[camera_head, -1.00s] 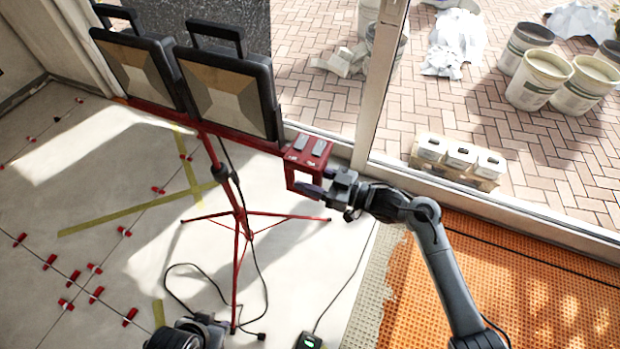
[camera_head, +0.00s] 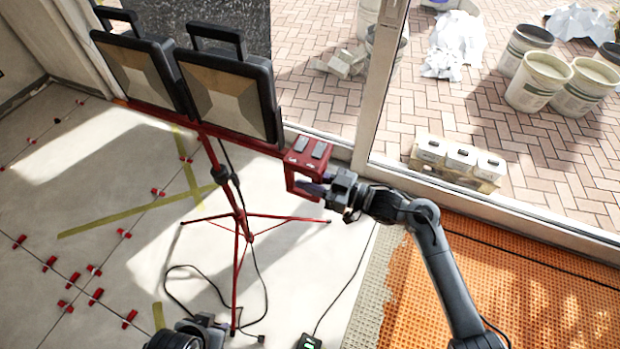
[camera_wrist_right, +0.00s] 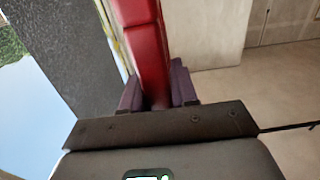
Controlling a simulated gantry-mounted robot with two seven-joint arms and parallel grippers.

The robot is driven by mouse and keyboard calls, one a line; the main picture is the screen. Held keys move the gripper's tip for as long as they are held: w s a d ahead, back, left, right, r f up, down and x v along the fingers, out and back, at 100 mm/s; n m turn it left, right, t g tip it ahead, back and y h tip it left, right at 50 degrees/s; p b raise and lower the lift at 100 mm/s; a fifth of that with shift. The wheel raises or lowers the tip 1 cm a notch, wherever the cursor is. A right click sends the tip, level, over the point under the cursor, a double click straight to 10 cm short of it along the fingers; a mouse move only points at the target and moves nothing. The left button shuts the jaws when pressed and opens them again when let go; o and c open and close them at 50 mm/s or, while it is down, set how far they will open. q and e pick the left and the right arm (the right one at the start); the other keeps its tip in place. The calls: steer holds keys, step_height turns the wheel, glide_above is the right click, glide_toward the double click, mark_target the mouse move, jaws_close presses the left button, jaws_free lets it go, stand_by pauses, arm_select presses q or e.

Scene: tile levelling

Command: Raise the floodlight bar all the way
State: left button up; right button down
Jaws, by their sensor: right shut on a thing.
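The floodlight bar (camera_head: 240,142) is red and sits level on a red tripod stand (camera_head: 241,215) with spread legs. Two black floodlights stand on it, one at the left (camera_head: 140,68) and one at the right (camera_head: 228,95). At its right end is a red box-like handle frame (camera_head: 297,158) with two grey pads on top. My right gripper (camera_head: 318,189) is shut on this handle; in the right wrist view its jaws flank the red handle (camera_wrist_right: 145,45). My left gripper (camera_head: 208,324) is at the bottom edge, apart from the stand; its fingers are unclear.
Black cables lie on the floor around the stand, near a small device (camera_head: 309,341). Red tile clips (camera_head: 95,297) dot the grey floor at left. A window frame (camera_head: 367,110) stands behind my right gripper. Orange matting (camera_head: 540,290) covers the floor at right.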

step_height(320, 180, up, 17)
steer(key=p, duration=1.6)
glide_above(311, 152)
steer(key=shift+a+r, duration=0.1)
steer(key=shift+a, duration=0.05)
steer(key=shift+r, duration=0.15)
steer(key=c, duration=1.1)
jaws_free()
steer(key=shift+o, duration=0.7)
steer(key=shift+f, duration=0.2)
steer(key=shift+d, duration=0.2)
steer(key=p+v, duration=0.1)
steer(key=v, duration=0.9)
steer(key=shift+d, duration=0.25)
